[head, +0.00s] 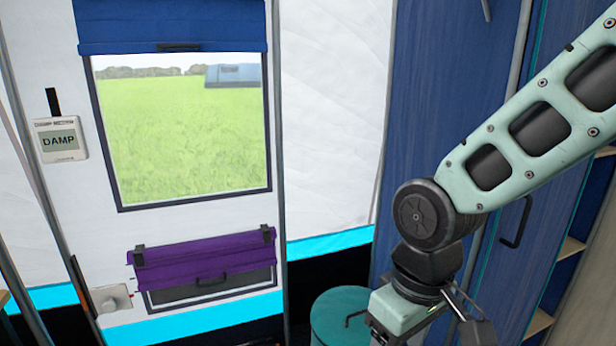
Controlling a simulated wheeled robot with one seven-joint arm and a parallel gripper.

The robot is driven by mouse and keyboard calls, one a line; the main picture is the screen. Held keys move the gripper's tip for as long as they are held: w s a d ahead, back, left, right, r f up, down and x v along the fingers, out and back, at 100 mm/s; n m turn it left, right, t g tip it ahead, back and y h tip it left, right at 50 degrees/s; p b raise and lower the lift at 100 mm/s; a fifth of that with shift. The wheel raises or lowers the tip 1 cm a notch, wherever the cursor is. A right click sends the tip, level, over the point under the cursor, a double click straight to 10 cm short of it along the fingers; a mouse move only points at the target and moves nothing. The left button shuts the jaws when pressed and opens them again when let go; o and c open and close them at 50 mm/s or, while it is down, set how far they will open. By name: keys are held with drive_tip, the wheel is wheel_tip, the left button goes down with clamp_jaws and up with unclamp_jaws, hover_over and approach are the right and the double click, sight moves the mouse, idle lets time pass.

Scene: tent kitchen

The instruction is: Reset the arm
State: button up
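My arm (520,140), pale green with dark joints, comes in from the upper right in the head view. It bends at a round dark elbow joint (420,213) and hangs down from there. The lower part of the arm (400,308) reaches the bottom edge of the picture, in front of a teal round bin (335,318). I cannot make out fingertips or anything held, as the arm's end is cut off or unclear at the bottom edge.
A window (180,130) with a blue blind (170,25) is in the white wall. A meter reading DAMP (60,140) hangs at left. A blue cabinet (435,100) with shelves (572,246) stands behind the arm.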

drive_tip(key=s+d+r+n, duration=0.1)
drive_tip(key=s+d+r, duration=0.1)
drive_tip(key=s, duration=0.8)
wheel_tip(320, 180, up, 13)
drive_tip(key=p, duration=1.3)
drive_tip(key=shift+r, duration=0.15)
drive_tip(key=shift+w, duration=0.1)
